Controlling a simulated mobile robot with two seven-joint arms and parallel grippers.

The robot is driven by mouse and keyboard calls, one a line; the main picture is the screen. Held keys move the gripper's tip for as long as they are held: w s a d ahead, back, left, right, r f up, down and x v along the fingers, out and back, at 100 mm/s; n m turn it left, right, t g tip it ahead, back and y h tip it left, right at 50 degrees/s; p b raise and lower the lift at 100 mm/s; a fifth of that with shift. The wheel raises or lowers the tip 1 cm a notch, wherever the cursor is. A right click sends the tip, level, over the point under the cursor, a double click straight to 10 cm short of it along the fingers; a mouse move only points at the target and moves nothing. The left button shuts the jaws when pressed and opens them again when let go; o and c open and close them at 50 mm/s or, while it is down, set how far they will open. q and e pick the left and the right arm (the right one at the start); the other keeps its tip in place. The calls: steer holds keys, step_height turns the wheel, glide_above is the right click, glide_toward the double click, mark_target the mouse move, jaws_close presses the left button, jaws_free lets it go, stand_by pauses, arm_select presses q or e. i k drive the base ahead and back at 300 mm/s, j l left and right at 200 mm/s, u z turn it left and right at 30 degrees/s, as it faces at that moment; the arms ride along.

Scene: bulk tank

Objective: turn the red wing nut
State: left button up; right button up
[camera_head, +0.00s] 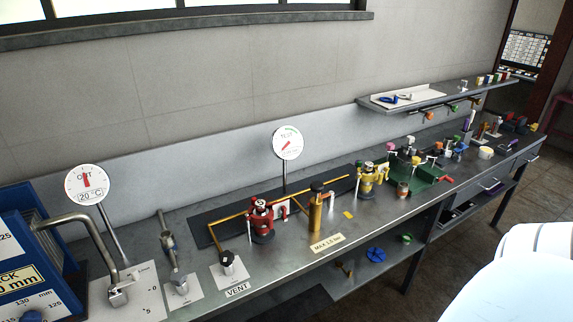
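A red fitting (261,216) with a dark base stands on the metal bench, left of the middle. Small red parts show at its top, but they are too small to tell whether one is a wing nut. Other small red items lie at the far right end of the bench, and their shapes are also unclear. Neither of my grippers is in view.
A yellow fitting (368,181) and a brass cylinder (315,214) stand right of the red fitting. The TEST gauge (288,143) rises behind. A VENT valve (228,264) stands in front. A blue machine (32,262) fills the left end. Bare bench (290,262) lies near the front edge.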

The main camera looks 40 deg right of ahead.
mark_target(283, 211)
steer(key=z, duration=1.35)
